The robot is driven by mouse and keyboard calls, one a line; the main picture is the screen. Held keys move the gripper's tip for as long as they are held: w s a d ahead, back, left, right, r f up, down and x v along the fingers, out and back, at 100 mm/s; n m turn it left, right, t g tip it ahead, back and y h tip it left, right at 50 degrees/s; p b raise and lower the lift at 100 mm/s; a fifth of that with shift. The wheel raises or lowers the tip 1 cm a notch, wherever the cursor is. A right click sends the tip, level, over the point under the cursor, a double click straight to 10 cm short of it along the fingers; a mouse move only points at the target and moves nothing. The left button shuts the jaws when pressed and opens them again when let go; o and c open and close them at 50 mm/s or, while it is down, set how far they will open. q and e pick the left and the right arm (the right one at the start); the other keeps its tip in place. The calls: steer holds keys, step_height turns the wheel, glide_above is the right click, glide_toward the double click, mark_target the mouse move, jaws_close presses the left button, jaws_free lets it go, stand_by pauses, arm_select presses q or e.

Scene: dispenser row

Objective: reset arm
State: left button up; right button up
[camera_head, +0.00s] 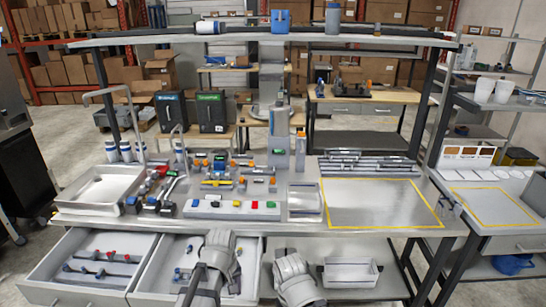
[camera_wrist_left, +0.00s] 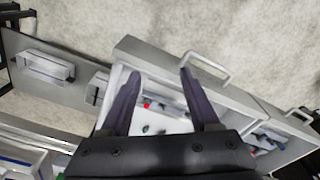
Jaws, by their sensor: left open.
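My left gripper (camera_wrist_left: 160,73) is open in the left wrist view, with its two dark fingers spread and nothing held between them. Below it lies an open drawer (camera_wrist_left: 205,90) with small parts inside, one of them red. In the head view my left arm (camera_head: 220,257) is over the front of the right-hand open drawer (camera_head: 250,270). My right arm (camera_head: 295,278) shows at the bottom, right of that drawer; its gripper fingers do not show.
The workbench (camera_head: 250,226) carries a white tray (camera_head: 98,187), a button panel (camera_head: 232,210) and several small parts. A second open drawer (camera_head: 60,287) juts out at left. The yellow-outlined area (camera_head: 380,205) on the right is clear. A white bin (camera_head: 350,272) stands below.

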arm_select(q)
steer(key=s+d+f+m+b, duration=0.7)
steer(key=s+m, duration=0.2)
steer(key=s, duration=0.1)
steer(key=shift+f+m+g+y, duration=0.25)
steer(key=shift+m+g+y, duration=0.05)
steer(key=shift+y, duration=0.1)
arm_select(e)
step_height(320, 180, down, 8)
steer(key=shift+r, duration=0.15)
steer(key=shift+s, duration=0.1)
steer(key=shift+c, duration=0.2)
